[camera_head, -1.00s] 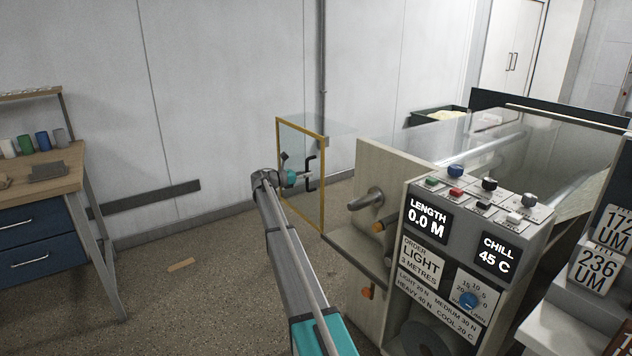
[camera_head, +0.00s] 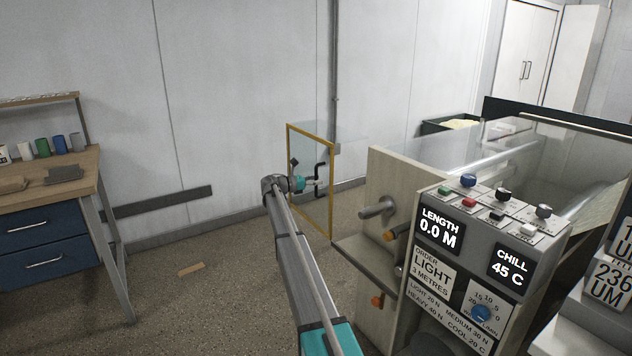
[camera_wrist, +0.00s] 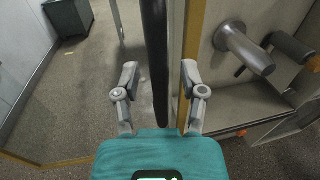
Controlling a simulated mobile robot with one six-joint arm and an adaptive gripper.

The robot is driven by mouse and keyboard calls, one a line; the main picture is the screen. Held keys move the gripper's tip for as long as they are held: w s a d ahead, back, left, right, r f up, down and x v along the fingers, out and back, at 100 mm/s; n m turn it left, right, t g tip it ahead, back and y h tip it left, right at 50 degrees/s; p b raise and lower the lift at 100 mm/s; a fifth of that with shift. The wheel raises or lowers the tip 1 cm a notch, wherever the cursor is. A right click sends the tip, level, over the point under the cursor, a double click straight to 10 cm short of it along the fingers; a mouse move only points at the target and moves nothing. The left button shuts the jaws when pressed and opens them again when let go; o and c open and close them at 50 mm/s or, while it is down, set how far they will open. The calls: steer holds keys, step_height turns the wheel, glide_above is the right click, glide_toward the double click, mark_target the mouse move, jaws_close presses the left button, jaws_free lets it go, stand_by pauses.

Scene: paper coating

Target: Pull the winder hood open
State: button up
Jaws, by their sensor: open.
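The winder hood is a clear panel with a yellow frame (camera_head: 332,200), standing upright at the left side of the machine in the head view. Its black handle (camera_head: 320,180) is on the frame side, and my gripper (camera_head: 308,182) is at it. In the wrist view the handle is a dark upright bar (camera_wrist: 155,50) between the two fingers of my gripper (camera_wrist: 160,85). The fingers are open, with visible gaps to the bar on both sides. The yellow frame edge (camera_wrist: 193,40) runs just behind the right finger.
The machine's beige side plate (camera_head: 390,170) with a metal roller end (camera_head: 378,208) stands right of the hood. The control console (camera_head: 470,230) is nearer, reading 0.0 M. A workbench (camera_head: 75,170) stands at the left. The floor between is clear except for a small tan strip (camera_head: 191,269).

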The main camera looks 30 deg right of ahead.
steer(key=shift+a, duration=0.1)
steer(key=w+a, duration=0.1)
steer(key=a, duration=1)
steer(key=shift+w+a, duration=0.2)
steer(key=shift+a, duration=0.15)
steer(key=s+a+f+m+t+y, duration=0.1)
steer(key=s+a+f+m+y, duration=0.3)
steer(key=s, duration=0.5)
steer(key=s+a+f+m+y, duration=0.2)
steer(key=s+a+f, duration=0.25)
steer(key=s, duration=0.45)
steer(key=s+a+f+m+t+y, duration=0.1)
steer(key=s+a+f+m+y, duration=0.15)
steer(key=s+a+f, duration=0.4)
steer(key=s+a+f+m+y, duration=0.2)
steer(key=s+a+m+y, duration=0.4)
steer(key=s, duration=0.7)
steer(key=s+a+f+m+y, duration=0.1)
steer(key=s+a+m+y, duration=0.15)
steer(key=s+a, duration=0.75)
step_height(320, 180, up, 22)
steer(key=s+d+p, duration=0.1)
steer(key=d+p, duration=0.1)
steer(key=p, duration=2)
steer(key=shift+s+d+f+y, duration=0.2)
steer(key=shift+s+d+y, duration=0.05)
steer(key=shift+s+y, duration=0.15)
